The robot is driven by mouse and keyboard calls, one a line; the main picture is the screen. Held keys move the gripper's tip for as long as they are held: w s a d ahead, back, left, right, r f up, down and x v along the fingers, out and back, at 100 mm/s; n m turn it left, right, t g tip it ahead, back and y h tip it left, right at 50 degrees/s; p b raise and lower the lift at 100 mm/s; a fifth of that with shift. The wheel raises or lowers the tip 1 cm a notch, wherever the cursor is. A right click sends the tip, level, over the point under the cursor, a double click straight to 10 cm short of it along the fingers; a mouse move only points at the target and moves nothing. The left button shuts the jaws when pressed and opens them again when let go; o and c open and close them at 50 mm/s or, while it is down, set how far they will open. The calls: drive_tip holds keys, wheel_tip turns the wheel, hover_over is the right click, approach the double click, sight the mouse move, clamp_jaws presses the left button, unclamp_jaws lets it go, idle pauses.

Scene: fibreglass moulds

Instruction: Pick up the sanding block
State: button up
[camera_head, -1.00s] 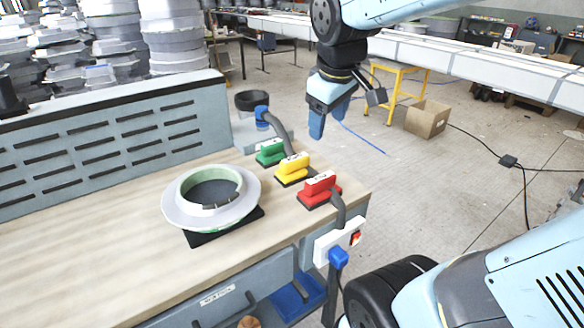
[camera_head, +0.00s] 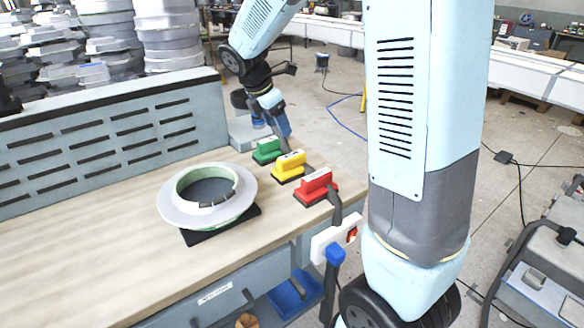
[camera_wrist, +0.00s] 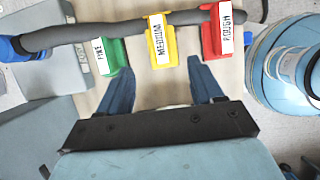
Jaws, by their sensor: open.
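Three block-shaped tools with raised handles stand in a row on the bench: green (camera_head: 267,151), yellow (camera_head: 290,166) and red (camera_head: 317,186). In the wrist view the green block (camera_wrist: 115,54) is labelled FINE, the yellow block (camera_wrist: 171,60) MEDIUM and the red block (camera_wrist: 211,40) ROUGH. My gripper (camera_head: 274,121) is open and empty, behind and above the green block in the head view. In the wrist view my gripper (camera_wrist: 160,68) has its fingers apart, pointing towards the yellow block, one finger near the green block's end. Contact cannot be judged.
A grey hose (camera_wrist: 80,34) with a blue end (camera_wrist: 12,48) runs along the blocks. A white ring-shaped mould (camera_head: 170,207) sits on the wooden bench (camera_head: 60,270), left of the blocks. A slotted blue-grey panel (camera_head: 110,135) stands along the bench's back. Bare wood lies around the mould.

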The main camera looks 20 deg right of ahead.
approach(290, 155)
drive_tip(key=x, duration=0.5)
drive_tip(key=shift+s+d, duration=0.1)
drive_tip(key=shift+d, duration=0.2)
drive_tip(key=shift+x, duration=2.65)
drive_tip(key=shift+a+f, duration=0.15)
drive_tip(key=shift+f, duration=0.1)
drive_tip(key=shift+c, duration=0.5)
drive_tip(key=c, duration=1)
